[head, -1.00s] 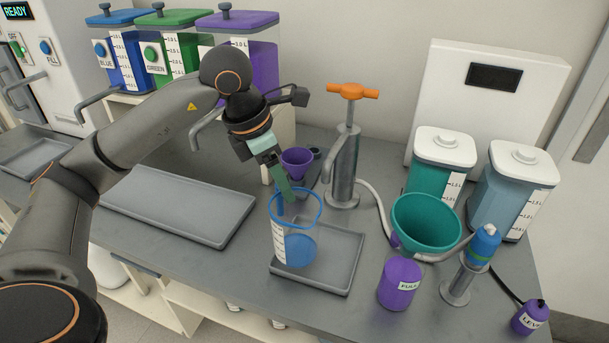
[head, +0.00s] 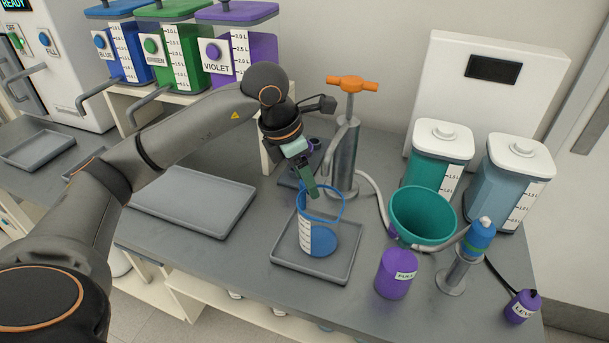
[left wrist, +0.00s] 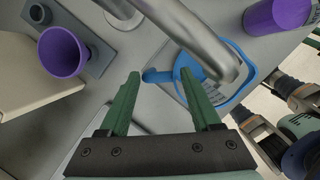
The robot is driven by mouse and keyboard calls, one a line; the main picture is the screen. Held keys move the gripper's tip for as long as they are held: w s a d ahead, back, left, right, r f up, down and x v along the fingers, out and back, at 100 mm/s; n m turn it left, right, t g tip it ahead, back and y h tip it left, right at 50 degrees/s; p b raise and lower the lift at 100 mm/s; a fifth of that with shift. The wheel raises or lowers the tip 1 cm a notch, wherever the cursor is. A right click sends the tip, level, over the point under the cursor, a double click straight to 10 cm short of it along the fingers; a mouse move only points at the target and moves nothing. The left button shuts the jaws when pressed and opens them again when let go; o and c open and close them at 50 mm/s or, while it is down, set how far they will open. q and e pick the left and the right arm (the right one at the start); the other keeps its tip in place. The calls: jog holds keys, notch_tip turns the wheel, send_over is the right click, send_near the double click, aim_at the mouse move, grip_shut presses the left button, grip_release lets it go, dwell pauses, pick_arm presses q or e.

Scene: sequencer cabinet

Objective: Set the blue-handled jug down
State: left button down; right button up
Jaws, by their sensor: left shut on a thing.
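The jug (head: 322,240) has a blue rim, a white scale on its side and blue inside. It stands roughly upright over the grey drip tray (head: 284,254) in front of the pump (head: 346,160). I cannot tell whether its base touches the tray. My left gripper (head: 312,192) is at the back of the jug's rim, shut on the blue handle. In the left wrist view the handle (left wrist: 158,76) lies between the green fingertips, and a grey pipe crosses in front of part of the jug.
The pump's orange handle (head: 352,84) rises behind the jug. Right of the tray are a purple bottle (head: 395,275), a teal funnel (head: 422,216) and a blue bottle on a stand (head: 480,236). A violet funnel (left wrist: 62,52) stands near the pump. An empty grey tray (head: 195,200) lies left.

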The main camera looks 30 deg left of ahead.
pick_arm(q)
jog(key=shift+c, duration=0.4)
grip_release()
jog(key=shift+f, duration=0.15)
jog(key=v, duration=1.2)
jog(key=shift+p, duration=0.3)
